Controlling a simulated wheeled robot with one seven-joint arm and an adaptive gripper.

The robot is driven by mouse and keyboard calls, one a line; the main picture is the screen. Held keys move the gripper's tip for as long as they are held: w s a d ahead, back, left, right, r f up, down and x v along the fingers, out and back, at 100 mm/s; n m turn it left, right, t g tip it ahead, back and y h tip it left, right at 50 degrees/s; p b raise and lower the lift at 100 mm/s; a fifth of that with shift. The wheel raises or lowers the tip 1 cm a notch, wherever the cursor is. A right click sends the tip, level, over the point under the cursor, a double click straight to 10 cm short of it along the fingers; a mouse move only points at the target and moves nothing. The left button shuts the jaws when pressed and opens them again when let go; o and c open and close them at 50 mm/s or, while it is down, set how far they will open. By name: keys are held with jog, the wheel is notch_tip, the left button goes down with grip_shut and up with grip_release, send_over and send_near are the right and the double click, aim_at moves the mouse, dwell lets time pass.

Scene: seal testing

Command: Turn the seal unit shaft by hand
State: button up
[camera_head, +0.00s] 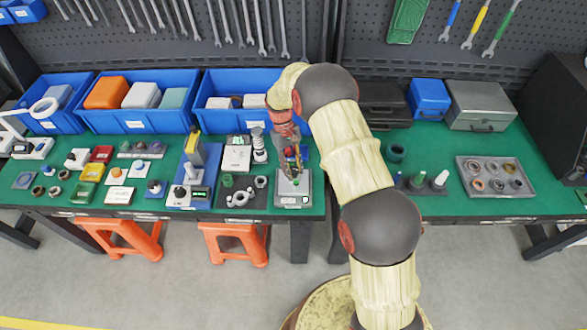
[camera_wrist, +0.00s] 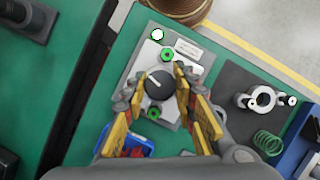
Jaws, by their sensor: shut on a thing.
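The seal unit has a pale plate (camera_head: 304,186) near the front edge of the green bench. The wrist view shows the plate (camera_wrist: 144,62) with green rings (camera_wrist: 167,54) and a dark round shaft top (camera_wrist: 158,86) bearing a white line. My gripper (camera_head: 292,175) reaches down over the plate. In the wrist view my gripper (camera_wrist: 157,84) has one yellow-and-dark finger on each side of the shaft top and is shut on it. The lower part of the shaft is hidden.
A dark mat (camera_wrist: 237,85) beside the unit bears a two-eared metal flange (camera_head: 240,198) and a green spring (camera_wrist: 268,142). A blue object (camera_wrist: 134,140) lies close to the fingers. Blue bins (camera_head: 150,118) stand behind. A parts tray (camera_head: 528,188) lies at the right.

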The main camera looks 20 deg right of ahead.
jog(key=shift+m+y, duration=0.3)
jog(key=shift+m, duration=0.8)
jog(key=o, duration=1.2)
jog(key=shift+c, duration=0.2)
jog(key=v, duration=1.2)
jog(key=shift+d, duration=0.2)
jog(key=shift+w, duration=0.1)
